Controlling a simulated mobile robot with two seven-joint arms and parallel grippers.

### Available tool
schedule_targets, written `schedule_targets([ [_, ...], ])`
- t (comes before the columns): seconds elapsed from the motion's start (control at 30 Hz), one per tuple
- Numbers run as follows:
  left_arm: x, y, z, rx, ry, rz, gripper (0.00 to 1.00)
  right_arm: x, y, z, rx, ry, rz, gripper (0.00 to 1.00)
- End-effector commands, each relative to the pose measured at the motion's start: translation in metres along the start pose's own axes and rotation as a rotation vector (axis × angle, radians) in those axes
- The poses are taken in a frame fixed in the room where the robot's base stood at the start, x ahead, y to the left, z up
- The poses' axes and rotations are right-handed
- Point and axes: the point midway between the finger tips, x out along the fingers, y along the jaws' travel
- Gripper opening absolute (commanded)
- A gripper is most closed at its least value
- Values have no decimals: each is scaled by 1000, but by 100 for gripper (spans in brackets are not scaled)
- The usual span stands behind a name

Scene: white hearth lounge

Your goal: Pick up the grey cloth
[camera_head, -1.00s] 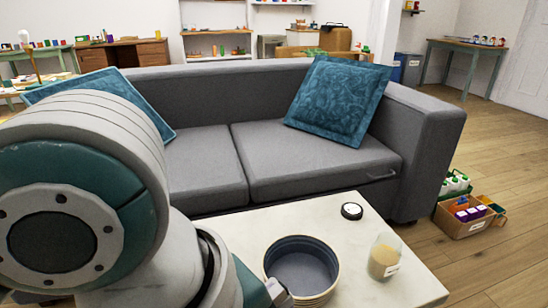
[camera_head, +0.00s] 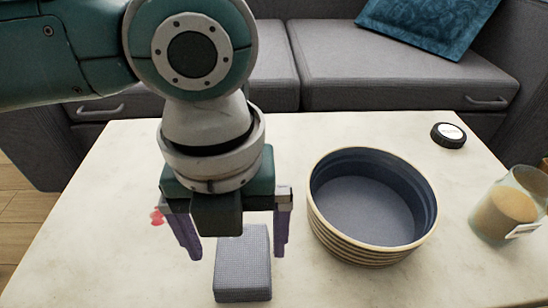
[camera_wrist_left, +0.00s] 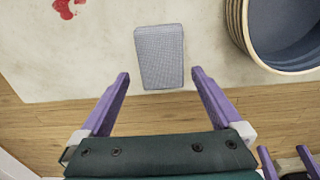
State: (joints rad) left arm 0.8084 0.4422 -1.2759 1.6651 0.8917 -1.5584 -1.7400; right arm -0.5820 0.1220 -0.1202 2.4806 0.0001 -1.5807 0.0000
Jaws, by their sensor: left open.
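The grey cloth (camera_head: 242,272) is a folded, block-shaped bundle with a fine woven texture, lying on the pale table (camera_head: 100,245). It also shows whole in the left wrist view (camera_wrist_left: 160,55). My left gripper (camera_head: 237,254) points down with its purple fingers apart and nothing held. In the head view its fingers appear on either side of the cloth's far part. In the left wrist view the cloth is centred just beyond the fingertips (camera_wrist_left: 161,73). What looks like my right gripper (camera_wrist_left: 284,154) shows at the bottom right, its purple fingers apart, cut off by the edge.
A round, dark-lined bowl (camera_head: 425,215) stands close to the right of the cloth. A glass candle (camera_head: 503,212) and a black-rimmed white disc (camera_head: 449,134) are farther right. A red mark (camera_head: 157,216) is left of the gripper. A grey sofa (camera_head: 380,70) stands behind the table.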

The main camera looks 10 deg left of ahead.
Motion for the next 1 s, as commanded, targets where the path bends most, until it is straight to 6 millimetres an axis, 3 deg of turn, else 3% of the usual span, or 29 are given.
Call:
schedule_targets([
  [0.33, 49, -1, 7, 0, 0, 0, 100, 42, -2, 13, 1, 0, 0, 100],
  [0.6, 48, -1, 7, 0, -2, 0, 99, 40, -2, 12, 2, 0, -1, 100],
  [1.0, 48, -1, 7, 0, -1, 0, 54, 40, -2, 12, 3, 2, -2, 100],
])
